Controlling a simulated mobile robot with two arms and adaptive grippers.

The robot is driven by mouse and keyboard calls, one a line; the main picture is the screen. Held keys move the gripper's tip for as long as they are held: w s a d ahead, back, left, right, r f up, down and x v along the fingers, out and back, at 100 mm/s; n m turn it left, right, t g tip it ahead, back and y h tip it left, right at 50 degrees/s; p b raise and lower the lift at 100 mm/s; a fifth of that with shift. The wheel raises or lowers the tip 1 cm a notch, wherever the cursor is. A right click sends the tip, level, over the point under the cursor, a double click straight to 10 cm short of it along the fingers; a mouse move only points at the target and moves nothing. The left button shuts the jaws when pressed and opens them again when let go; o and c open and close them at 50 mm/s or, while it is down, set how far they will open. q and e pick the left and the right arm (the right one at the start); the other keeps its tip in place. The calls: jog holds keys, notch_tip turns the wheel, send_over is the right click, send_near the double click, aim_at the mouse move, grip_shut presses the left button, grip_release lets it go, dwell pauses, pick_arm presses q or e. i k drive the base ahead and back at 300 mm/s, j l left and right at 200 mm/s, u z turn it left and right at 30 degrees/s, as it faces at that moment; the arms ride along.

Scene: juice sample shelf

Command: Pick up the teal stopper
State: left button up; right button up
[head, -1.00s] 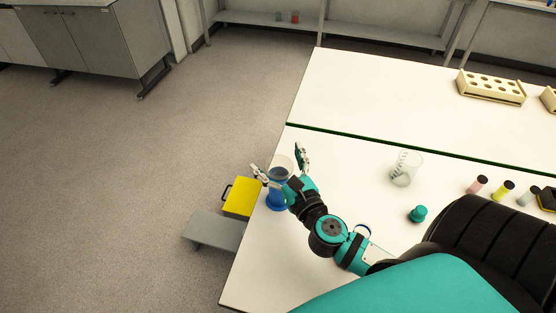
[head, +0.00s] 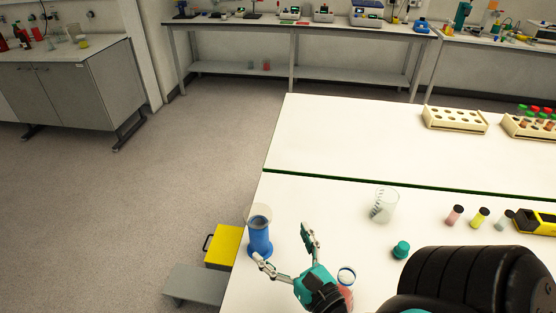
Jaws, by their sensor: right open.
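The teal stopper (head: 401,250) stands on the white table, below the glass beaker (head: 384,206) in the picture and left of my large dark arm part. My right gripper (head: 281,243) is open and empty, with its fingers spread and pointing up the picture. It is well to the left of the stopper and not touching it. Its left fingertip lies close to a blue holder (head: 259,240) with a clear vessel on top; I cannot tell if they touch. My left gripper is not in view.
A round vessel with reddish contents (head: 346,276) is partly hidden beside my right wrist. Small pink (head: 454,215), yellow (head: 480,218) and pale vials (head: 504,220) and a yellow-black device (head: 538,222) stand at right. Racks (head: 455,121) stand farther back.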

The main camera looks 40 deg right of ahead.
aim_at(401, 251)
jog(key=k+j, duration=0.8)
jog(key=j, duration=0.1)
